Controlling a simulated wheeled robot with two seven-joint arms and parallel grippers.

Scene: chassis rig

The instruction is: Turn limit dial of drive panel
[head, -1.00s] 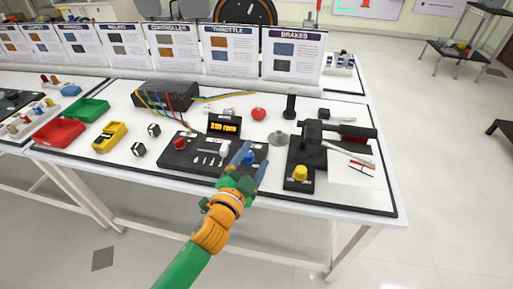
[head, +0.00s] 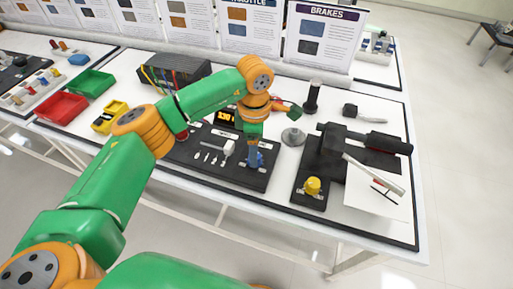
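The drive panel (head: 207,173) is a black plate on the white table, with a lit display (head: 225,117), small levers and a white slider. A blue dial (head: 261,159) is at its right end, partly hidden by my gripper; its label is too small to read. My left gripper (head: 254,162) points down at this dial, its fingers against or around it. I cannot tell whether the fingers are closed on it. A red knob on the panel's left is mostly hidden behind my arm. My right gripper is out of view.
Right of the panel stands a black brake unit (head: 335,150) with a yellow knob (head: 312,186) and a lever. A grey disc (head: 293,137) and a black post (head: 312,97) stand close behind. Red (head: 62,108) and green (head: 91,83) trays lie at the left.

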